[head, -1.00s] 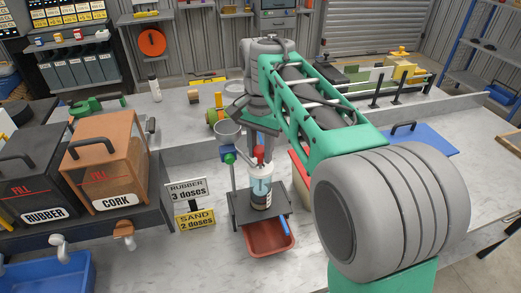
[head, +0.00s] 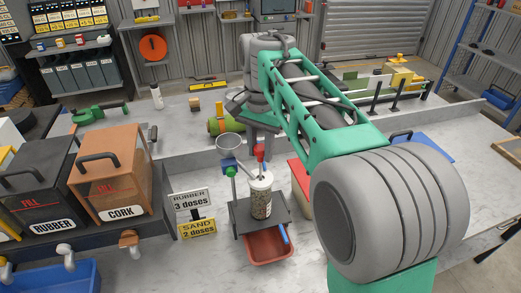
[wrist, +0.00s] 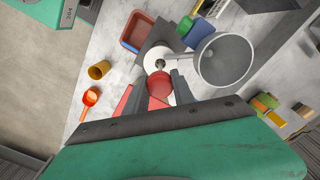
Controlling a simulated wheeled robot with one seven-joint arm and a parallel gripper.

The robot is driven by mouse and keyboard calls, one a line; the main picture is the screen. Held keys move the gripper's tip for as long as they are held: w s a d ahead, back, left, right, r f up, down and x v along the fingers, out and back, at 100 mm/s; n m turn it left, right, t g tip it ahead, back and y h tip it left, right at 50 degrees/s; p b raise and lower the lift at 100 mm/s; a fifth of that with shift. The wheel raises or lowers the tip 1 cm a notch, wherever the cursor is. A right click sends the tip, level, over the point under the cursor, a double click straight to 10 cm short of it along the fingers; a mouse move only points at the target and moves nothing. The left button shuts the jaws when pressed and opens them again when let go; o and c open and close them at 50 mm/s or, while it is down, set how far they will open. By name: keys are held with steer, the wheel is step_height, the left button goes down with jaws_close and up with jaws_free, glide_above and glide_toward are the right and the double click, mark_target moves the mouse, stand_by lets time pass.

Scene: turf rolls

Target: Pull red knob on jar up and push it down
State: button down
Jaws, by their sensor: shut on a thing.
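The jar (head: 261,201) is a clear cylinder with a white top, upright on a small dark stand (head: 240,217). Its inside looks filled with grey-brown grains. The red knob (head: 260,151) is above the white top, with a visible gap between them. My gripper (head: 260,144) is at the knob from above, shut on it. In the wrist view the knob (wrist: 159,84) is between my two fingers (wrist: 161,92), just below the round white jar top (wrist: 158,57) in the picture.
A red tray (head: 268,246) is under the stand's front. Rubber (head: 37,190) and cork (head: 112,172) boxes stand at left. Dose signs (head: 193,200) stand beside the stand.

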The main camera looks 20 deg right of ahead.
mark_target(261, 147)
steer(key=shift+r, duration=0.3)
steer(key=c, duration=1.4)
jaws_free()
steer(key=shift+c, duration=0.2)
steer(key=o, duration=0.4)
steer(key=shift+f, duration=0.1)
step_height(261, 147, up, 8)
steer(key=shift+f+b, duration=0.1)
steer(key=shift+b, duration=0.3)
